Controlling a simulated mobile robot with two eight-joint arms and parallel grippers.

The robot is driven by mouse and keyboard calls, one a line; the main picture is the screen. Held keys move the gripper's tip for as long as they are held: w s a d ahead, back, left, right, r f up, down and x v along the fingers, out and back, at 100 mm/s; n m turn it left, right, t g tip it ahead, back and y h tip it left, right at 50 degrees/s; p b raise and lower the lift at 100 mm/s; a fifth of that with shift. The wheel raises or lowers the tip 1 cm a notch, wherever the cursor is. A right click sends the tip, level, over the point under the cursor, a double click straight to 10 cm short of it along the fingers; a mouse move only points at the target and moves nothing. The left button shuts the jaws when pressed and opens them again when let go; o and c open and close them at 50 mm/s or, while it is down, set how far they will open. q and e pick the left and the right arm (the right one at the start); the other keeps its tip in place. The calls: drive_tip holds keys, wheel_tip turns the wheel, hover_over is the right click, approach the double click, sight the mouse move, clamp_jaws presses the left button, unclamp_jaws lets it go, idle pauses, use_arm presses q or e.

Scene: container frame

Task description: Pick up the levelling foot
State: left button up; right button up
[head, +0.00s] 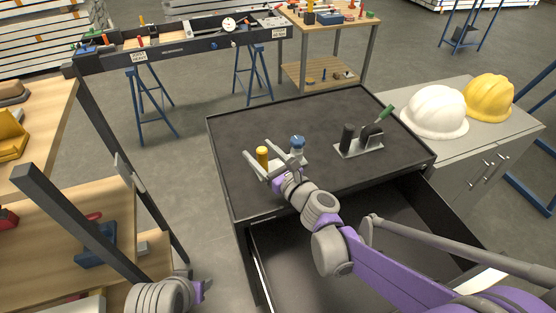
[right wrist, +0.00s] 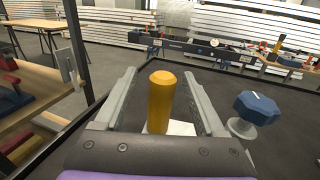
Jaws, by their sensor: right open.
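A yellow upright cylinder with a rounded top (head: 262,153) stands on the dark top of the drawer cabinet (head: 240,133); it also shows in the right wrist view (right wrist: 161,100), with a white patch at its base. Beside it stands a blue faceted knob on a grey stem (head: 297,142), seen to the right in the right wrist view (right wrist: 257,107). I cannot tell for certain which is the levelling foot. My right gripper (head: 258,149) is open, with the yellow cylinder between its spread fingers in the picture; contact is not visible. My left gripper (head: 205,286) shows partly at the lower left.
A grey stand with dark upright posts and a green-handled tool (head: 358,147) is on the cabinet's right. White (head: 435,112) and yellow (head: 488,97) helmets lie on a side cabinet. The drawer below is open. Dark frame posts (head: 75,225) stand at left.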

drive_tip(key=x, duration=0.3)
drive_tip(key=shift+w+f, duration=0.1)
drive_tip(key=shift+w, duration=0.15)
drive_tip(key=shift+s, duration=0.1)
drive_tip(key=shift+c, duration=0.4)
clamp_jaws()
idle(0.7)
